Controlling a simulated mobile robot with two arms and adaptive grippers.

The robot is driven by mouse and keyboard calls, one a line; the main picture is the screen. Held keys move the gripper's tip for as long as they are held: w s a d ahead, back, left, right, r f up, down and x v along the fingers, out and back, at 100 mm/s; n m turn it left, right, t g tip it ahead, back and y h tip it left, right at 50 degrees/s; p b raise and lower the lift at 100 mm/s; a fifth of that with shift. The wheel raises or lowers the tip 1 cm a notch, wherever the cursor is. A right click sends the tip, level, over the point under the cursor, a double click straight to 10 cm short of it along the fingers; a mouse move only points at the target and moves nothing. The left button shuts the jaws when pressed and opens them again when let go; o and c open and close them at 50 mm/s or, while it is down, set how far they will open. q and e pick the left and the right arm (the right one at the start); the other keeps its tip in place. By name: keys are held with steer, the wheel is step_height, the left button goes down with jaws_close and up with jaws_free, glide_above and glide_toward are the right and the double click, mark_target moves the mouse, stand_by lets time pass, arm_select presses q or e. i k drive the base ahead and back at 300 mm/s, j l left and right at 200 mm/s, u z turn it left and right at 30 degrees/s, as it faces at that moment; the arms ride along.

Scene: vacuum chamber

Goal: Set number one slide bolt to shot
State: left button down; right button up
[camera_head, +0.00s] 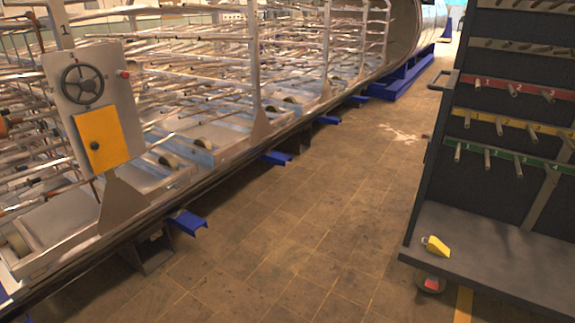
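A grey panel (64,103) stands at the left on a post marked "1". It carries a dark handwheel (83,84), a small red knob (124,74) at its upper right edge and a yellow box (101,139) below the wheel. I cannot make out a slide bolt, or whether one is shot or drawn, at this distance. Neither of my grippers is in this view.
A long rack of metal rods (200,90) runs beside the panel toward a large cylindrical chamber (405,25). A dark cart (480,245) with coloured peg strips and a yellow wedge (435,245) stands right. Tiled floor (290,220) between is clear.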

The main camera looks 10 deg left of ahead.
mark_target(176, 186)
steer(key=i+u, duration=0.75)
steer(key=i+l+u, duration=0.1)
steer(key=u, duration=0.25)
steer(key=i+z, duration=0.1)
steer(key=z, duration=0.25)
steer(key=i+z, duration=0.15)
steer(key=z, duration=0.15)
steer(key=i+j+z, duration=0.3)
steer(key=i+j, duration=0.2)
steer(key=j, duration=0.2)
steer(key=i+j+z, duration=0.15)
steer(key=j, duration=0.25)
steer(key=i+j+z, duration=0.15)
steer(key=j, duration=0.25)
steer(key=i, duration=0.1)
